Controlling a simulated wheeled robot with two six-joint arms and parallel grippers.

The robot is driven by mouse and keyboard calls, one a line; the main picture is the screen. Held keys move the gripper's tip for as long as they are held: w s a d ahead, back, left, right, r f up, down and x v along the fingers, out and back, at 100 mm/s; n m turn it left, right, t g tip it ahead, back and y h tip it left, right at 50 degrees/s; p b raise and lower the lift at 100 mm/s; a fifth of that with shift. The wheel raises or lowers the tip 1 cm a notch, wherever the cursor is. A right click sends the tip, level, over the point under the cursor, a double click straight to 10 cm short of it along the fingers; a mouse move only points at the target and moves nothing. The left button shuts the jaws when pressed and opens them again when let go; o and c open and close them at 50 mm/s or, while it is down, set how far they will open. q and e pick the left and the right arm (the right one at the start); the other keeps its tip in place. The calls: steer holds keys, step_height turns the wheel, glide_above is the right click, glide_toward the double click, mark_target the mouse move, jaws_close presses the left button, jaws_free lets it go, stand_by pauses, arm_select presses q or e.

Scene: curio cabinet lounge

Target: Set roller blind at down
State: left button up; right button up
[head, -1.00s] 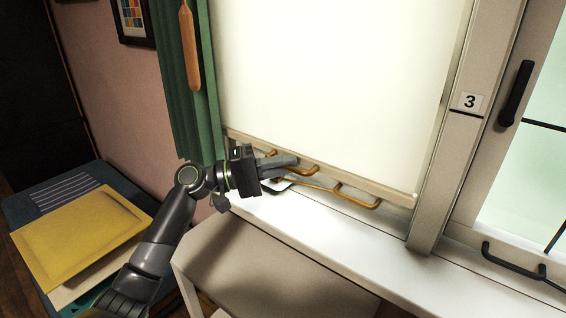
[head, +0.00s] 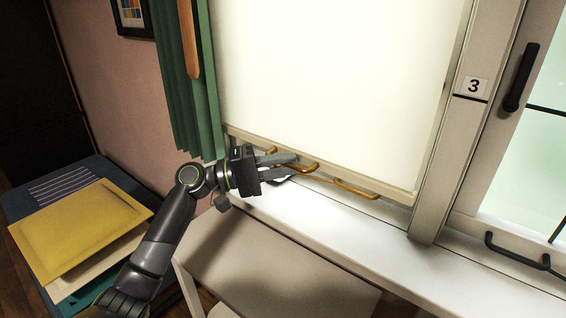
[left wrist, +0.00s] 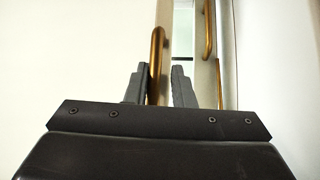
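The cream roller blind (head: 340,80) hangs over the window, its bottom bar (head: 390,190) low, close above the white sill. Brass handles show along the bar: one (head: 312,167) at my left gripper, another (head: 357,190) to its right. My left gripper (head: 290,165) has its fingers parted at the first handle. In the left wrist view, a brass handle (left wrist: 156,62) runs between the fingers, beside the left finger, with a gap to the right one. Part of the handle is hidden by the fingers in the head view. My right gripper is not in view.
The white sill (head: 350,235) runs below the blind. A post with a "3" label (head: 471,86) stands right of it, beside a window with a black handle (head: 521,77). A green curtain (head: 185,90) hangs left. A yellow envelope (head: 80,228) lies on a stack at lower left.

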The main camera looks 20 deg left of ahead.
arm_select(q)
steer(key=shift+o, duration=1.1)
steer(key=shift+f, duration=0.15)
steer(key=shift+o, duration=0.2)
steer(key=shift+a, duration=0.1)
